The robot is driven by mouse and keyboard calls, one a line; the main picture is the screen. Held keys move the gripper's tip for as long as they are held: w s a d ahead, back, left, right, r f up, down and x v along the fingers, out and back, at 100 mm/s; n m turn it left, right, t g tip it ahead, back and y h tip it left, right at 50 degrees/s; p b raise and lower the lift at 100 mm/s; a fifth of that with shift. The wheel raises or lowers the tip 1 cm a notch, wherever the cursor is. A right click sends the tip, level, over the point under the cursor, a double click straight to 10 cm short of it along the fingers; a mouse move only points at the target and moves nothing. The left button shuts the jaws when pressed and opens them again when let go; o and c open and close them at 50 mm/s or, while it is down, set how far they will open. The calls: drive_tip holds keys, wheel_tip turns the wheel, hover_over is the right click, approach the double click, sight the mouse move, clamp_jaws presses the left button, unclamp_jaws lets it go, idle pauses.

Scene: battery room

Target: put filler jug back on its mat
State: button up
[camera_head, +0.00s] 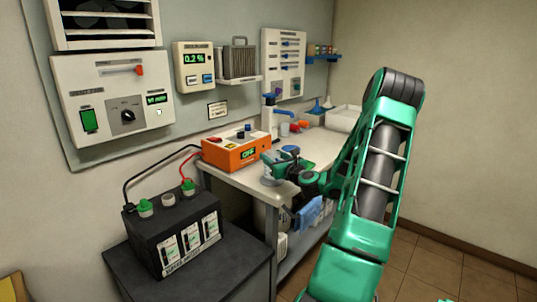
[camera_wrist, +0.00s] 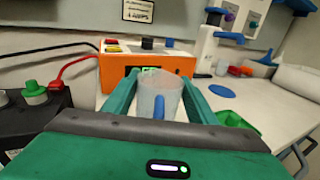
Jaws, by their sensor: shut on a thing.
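The filler jug (camera_wrist: 150,98), a translucent cup with a blue handle (camera_wrist: 159,106), stands between the two green fingers of my gripper (camera_wrist: 160,92) in the wrist view. My gripper (camera_head: 275,166) is shut on it, over the near left part of the bench, in front of the orange charger box. The jug shows only partly in the head view (camera_head: 268,181). A flat blue round mat (camera_wrist: 222,91) lies bare on the bench, right of and beyond the jug; it also shows behind my gripper in the head view (camera_head: 290,149). I cannot tell whether the jug touches the bench.
The orange box (camera_head: 230,152) stands on the bench left of the jug. The black battery (camera_head: 175,232) with green caps and cables stands on a dark cabinet at left. A green tray (camera_wrist: 232,119) lies near the mat. A white post stand (camera_head: 271,118) and small containers stand farther back.

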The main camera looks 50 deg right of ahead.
drive_tip(key=shift+f, duration=0.4)
drive_tip(key=shift+f, duration=0.4)
idle(0.4)
drive_tip(key=o, duration=1)
drive_tip(key=v, duration=1)
drive_tip(key=shift+s+a, duration=0.15)
drive_tip(key=shift+s, duration=0.15)
